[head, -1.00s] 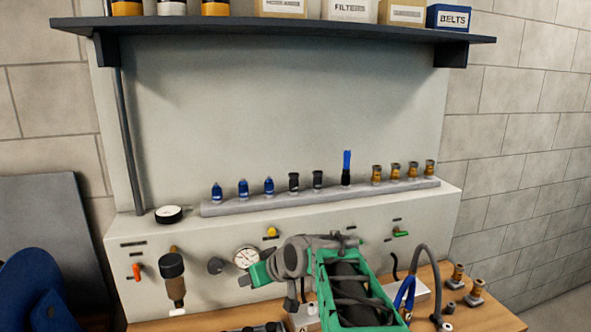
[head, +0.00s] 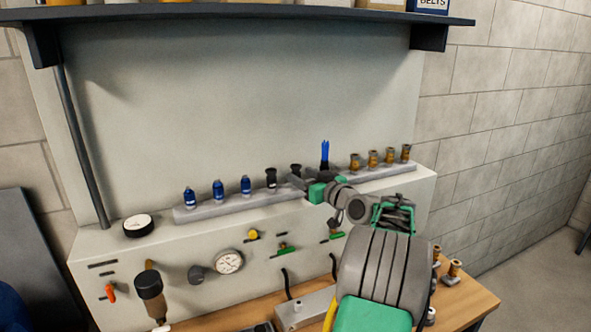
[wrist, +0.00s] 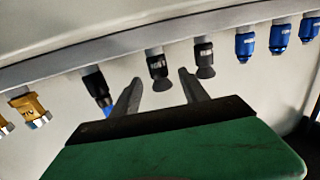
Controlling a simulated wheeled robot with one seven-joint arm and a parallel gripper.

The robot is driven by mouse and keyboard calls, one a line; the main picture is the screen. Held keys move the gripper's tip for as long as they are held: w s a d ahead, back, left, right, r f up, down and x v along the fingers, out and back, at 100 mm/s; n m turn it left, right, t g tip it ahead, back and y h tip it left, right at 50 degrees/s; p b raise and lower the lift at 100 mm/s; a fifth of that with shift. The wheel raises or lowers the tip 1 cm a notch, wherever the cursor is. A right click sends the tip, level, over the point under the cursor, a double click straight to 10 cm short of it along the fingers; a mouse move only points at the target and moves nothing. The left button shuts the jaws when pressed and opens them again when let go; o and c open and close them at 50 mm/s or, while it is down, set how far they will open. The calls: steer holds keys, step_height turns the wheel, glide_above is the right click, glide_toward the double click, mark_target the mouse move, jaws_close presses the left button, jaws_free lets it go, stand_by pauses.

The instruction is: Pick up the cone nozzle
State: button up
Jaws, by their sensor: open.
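Two black flared nozzles stand on the grey rail; their shape fits a cone nozzle, but their labels are too small to read. In the head view one (head: 271,178) is in clear sight and the other (head: 295,169) is partly hidden by my gripper (head: 302,183). In the wrist view my gripper (wrist: 160,80) is open and empty. One black nozzle (wrist: 157,68) shows between its fingertips, and the second (wrist: 204,60) shows just right of the right finger. I cannot tell whether the fingers touch anything.
A black holder with a blue brush (head: 325,155) stands close beside my gripper. The rail (head: 207,211) also bears blue fittings (head: 217,190) and brass fittings (head: 373,160). The rail stands on a panel with a gauge (head: 229,262). A shelf (head: 240,17) hangs above.

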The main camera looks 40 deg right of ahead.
mark_target(299, 174)
steer(key=w, duration=0.2)
steer(key=w+p, duration=0.1)
steer(key=w, duration=0.1)
steer(key=shift+d+f, duration=0.15)
steer(key=shift+d, duration=0.05)
steer(key=shift+s, duration=0.15)
jaws_close()
